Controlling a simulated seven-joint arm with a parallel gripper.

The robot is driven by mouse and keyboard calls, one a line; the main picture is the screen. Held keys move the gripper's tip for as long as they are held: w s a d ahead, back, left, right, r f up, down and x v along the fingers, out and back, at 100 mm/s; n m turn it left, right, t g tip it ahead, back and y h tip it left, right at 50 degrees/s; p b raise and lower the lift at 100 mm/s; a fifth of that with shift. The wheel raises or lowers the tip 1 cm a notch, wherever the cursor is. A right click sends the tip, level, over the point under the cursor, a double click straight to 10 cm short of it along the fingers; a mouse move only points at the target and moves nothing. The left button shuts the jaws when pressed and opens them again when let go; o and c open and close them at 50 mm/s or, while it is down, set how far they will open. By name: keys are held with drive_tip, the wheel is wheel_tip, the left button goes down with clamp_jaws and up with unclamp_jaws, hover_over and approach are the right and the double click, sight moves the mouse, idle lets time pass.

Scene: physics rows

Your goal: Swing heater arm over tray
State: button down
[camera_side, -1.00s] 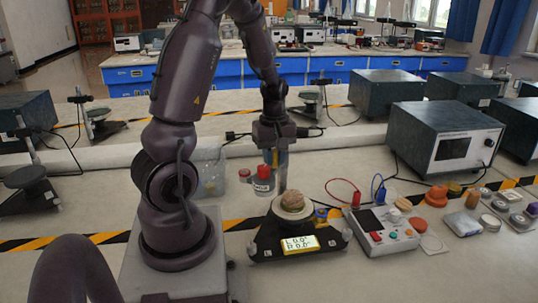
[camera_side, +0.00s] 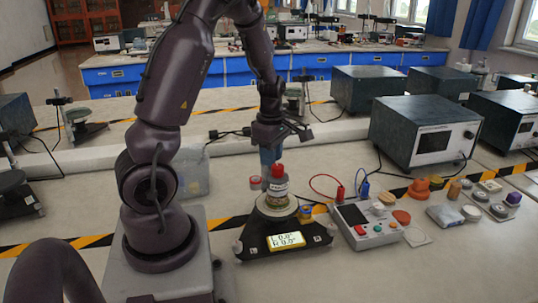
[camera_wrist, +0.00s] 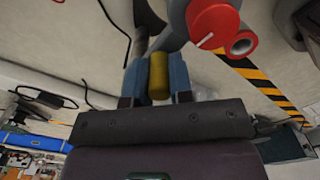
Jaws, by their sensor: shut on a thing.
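My gripper (camera_side: 268,157) points down behind the heater head (camera_side: 278,170), a rounded body with a red knob on top. In the wrist view my gripper (camera_wrist: 159,78) has its blue fingers closed on a yellow-brown cylindrical handle (camera_wrist: 159,74); the grey heater head with its red knob (camera_wrist: 212,24) is just beyond it. In the side view the head appears above the pale round tray (camera_side: 277,211), which sits on a black base with a lit display (camera_side: 286,240). The head hides most of the brown lump on the tray. The exact gap between head and tray is unclear.
A grey control box (camera_side: 365,222) with red and blue leads stands right of the base. Several small items lie further right. A clear bin (camera_side: 182,174) stands behind my arm. A dark instrument box (camera_side: 425,132) stands at the back right.

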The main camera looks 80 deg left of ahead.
drive_tip(key=shift+w, duration=0.15)
drive_tip(key=c, duration=1)
unclamp_jaws()
wheel_tip(320, 180, up, 13)
drive_tip(key=shift+r, duration=0.1)
